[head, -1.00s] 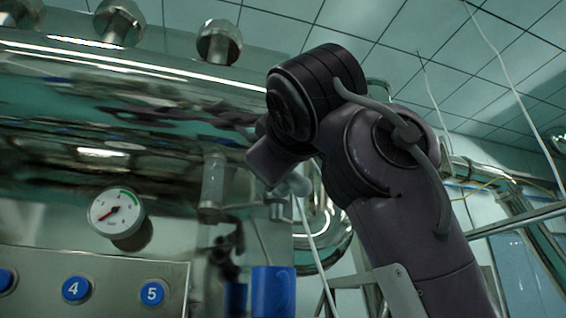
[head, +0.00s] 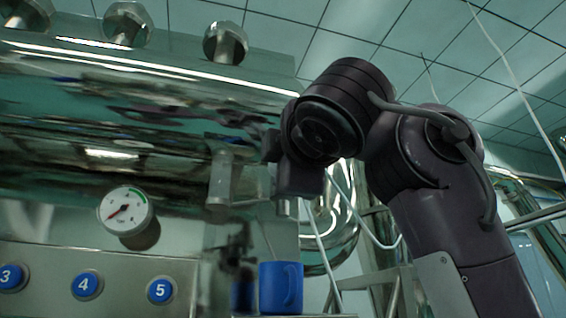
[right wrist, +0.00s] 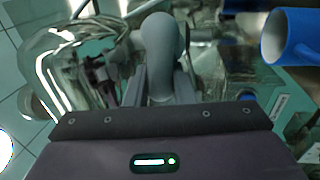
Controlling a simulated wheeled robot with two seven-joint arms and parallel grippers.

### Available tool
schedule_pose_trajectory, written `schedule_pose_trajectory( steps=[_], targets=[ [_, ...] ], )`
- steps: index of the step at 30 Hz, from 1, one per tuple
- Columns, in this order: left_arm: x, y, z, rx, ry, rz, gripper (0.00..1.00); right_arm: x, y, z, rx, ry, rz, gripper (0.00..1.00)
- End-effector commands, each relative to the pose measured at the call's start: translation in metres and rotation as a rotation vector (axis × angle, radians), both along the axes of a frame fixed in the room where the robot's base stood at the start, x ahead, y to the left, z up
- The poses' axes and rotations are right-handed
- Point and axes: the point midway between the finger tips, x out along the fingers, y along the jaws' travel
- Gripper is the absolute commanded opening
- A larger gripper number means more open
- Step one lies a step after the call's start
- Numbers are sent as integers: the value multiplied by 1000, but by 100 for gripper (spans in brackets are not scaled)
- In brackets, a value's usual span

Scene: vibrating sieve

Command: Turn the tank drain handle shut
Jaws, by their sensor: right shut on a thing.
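The tank drain handle (right wrist: 162,42) is a grey rounded lever in the middle of the right wrist view. My right gripper (right wrist: 163,82) is shut on it, with a finger on each side. In the head view the right gripper is beside the drain fitting (head: 222,180) under the shiny tank (head: 130,115). My wrist hides most of the handle there, so its exact angle is hard to tell. My left gripper is in neither view.
A blue mug (head: 281,289) stands just below the drain; it also shows in the right wrist view (right wrist: 288,38). A round gauge (head: 127,211) and a panel with numbered blue buttons (head: 86,285) are at left. Curved steel pipes (head: 337,225) stand behind my arm.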

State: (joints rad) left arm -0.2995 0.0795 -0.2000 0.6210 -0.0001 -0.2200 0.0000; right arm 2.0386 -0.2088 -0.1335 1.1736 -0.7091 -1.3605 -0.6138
Motion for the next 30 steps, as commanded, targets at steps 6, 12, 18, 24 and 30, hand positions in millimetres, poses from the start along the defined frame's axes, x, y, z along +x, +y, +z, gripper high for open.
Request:
schedule_pose_trajectory(
  steps=[6, 12, 18, 24, 30],
  targets=[
    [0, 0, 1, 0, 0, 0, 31, -1, -3, 4, -18, -12, 1, 0],
    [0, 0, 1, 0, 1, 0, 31, -1, -3, 4, -19, -14, 1, 0],
    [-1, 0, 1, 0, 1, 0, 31, -1, -4, 4, -18, -13, 1, 0],
    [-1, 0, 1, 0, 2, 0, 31, -1, -3, 4, -18, -14, 1, 29],
    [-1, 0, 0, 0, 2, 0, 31, -1, -2, 2, -21, -11, 0, 40]
  ],
)
